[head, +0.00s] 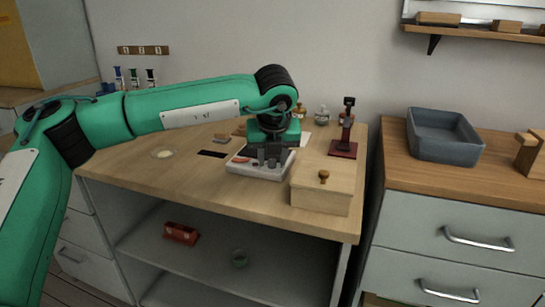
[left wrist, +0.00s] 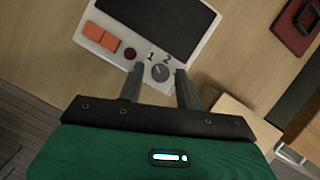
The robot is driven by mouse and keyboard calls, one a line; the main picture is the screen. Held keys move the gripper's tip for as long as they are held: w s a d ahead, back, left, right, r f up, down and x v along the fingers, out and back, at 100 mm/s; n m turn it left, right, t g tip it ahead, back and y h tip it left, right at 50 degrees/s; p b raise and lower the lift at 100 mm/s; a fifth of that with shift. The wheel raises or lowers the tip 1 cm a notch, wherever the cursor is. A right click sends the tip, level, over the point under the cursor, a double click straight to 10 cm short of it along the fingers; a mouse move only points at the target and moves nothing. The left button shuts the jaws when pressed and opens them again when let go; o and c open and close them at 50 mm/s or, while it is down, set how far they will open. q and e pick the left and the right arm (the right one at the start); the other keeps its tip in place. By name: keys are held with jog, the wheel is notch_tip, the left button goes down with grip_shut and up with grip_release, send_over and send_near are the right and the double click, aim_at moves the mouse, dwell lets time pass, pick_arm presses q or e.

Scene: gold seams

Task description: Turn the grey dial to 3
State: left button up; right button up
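The grey dial (left wrist: 160,73) is a small round knob on a pale panel, with a pointer mark on it. The numbers 1 and 2 show beside it; a 3 is not visible. The panel (head: 247,169) lies on the wooden table in the head view and also shows in the left wrist view (left wrist: 184,47). My left gripper (head: 270,163) points down over the panel. In the left wrist view its fingers (left wrist: 159,70) are apart, one on each side of the dial; whether they touch it I cannot tell. My right gripper is not in view.
A wooden box (head: 320,190) with a knob stands close to the right. A red-based stand (head: 343,149) is behind it. The table's front left is mostly clear.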

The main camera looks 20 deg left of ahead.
pick_arm(q)
grip_shut()
